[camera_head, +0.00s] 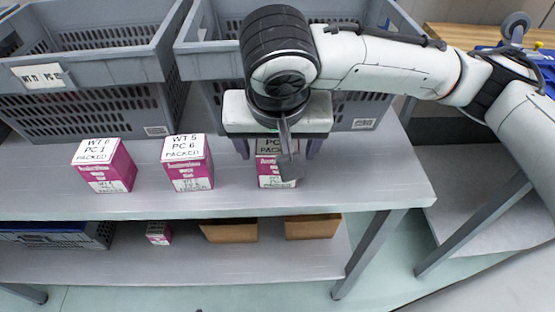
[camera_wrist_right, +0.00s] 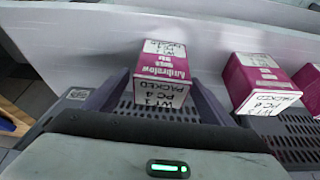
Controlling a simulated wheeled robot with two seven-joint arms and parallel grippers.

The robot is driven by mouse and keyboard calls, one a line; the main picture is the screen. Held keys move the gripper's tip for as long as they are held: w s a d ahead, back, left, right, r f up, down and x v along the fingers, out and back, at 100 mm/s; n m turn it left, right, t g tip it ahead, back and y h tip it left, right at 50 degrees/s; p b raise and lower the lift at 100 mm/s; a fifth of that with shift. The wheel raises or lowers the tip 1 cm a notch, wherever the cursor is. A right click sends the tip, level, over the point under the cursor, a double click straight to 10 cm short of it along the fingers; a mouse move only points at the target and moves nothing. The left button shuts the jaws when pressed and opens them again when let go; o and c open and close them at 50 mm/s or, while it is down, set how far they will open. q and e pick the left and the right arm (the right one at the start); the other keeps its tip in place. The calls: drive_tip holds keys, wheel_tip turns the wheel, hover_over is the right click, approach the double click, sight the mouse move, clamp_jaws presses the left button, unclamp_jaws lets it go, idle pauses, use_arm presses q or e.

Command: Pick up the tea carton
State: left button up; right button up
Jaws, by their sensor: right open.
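Three magenta-and-white tea cartons stand in a row on the shelf's top board: a left one (camera_head: 104,166), a middle one (camera_head: 187,163) and a right one (camera_head: 277,178). Their white tops carry black handwriting. My right gripper (camera_head: 277,152) is open above the right carton and hides part of its top. In the right wrist view that carton (camera_wrist_right: 162,75) shows between the two spread fingers, with no clear grip on it. The middle carton (camera_wrist_right: 262,82) stands to one side there, apart from the gripper. My left gripper is not in view.
Grey crates, one at left (camera_head: 85,75) and one behind my right arm (camera_head: 215,60), stand at the back of the top board (camera_head: 370,185). The board's front strip is clear. The lower shelf (camera_head: 180,262) holds brown boxes (camera_head: 230,232), a small carton (camera_head: 158,233) and a grey crate.

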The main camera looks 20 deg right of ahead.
drive_tip(key=shift+x, duration=1.2)
drive_tip(key=shift+r, duration=0.1)
drive_tip(key=c, duration=1.3)
